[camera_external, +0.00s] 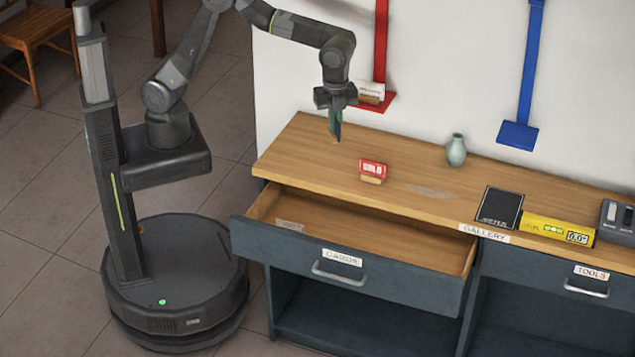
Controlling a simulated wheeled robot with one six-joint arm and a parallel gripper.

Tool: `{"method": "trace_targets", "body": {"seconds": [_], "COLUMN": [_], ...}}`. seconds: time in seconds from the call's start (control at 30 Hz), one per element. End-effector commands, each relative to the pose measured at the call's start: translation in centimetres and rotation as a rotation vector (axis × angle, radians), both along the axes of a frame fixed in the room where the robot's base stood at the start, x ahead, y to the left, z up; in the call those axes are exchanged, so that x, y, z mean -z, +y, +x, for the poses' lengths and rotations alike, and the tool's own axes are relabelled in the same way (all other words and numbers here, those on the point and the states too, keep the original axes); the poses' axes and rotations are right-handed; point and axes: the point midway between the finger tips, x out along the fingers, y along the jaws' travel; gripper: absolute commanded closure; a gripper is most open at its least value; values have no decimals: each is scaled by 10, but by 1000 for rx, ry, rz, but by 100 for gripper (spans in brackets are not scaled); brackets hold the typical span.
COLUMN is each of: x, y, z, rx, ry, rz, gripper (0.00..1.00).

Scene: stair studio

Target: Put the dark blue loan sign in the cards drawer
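My gripper (336,108) points down above the back left of the wooden counter. It appears shut on a narrow dark blue sign (338,130), seen nearly edge-on, with a tan foot at its lower end; its lettering cannot be read. Whether the foot touches the counter is hard to tell. The cards drawer (395,283), labelled CARDS, is pulled open below the counter, in front of and below my gripper. Its wooden floor is mostly bare; a small pale card or label (290,226) shows at its left front.
A red SOLD sign (373,168) on a wooden foot stands on the counter (310,150). A red wall bracket (383,103) is close behind my gripper. The TOOLS drawer (560,280) is shut.

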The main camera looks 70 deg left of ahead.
Motion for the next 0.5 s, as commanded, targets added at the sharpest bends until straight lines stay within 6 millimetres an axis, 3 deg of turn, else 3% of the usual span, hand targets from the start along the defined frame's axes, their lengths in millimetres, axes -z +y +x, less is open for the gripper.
{"method": "trace_targets", "body": {"seconds": [0.5], "x": [81], "y": [-58], "z": [-9], "rx": [909], "ry": [1], "rz": [0], "gripper": [100]}}
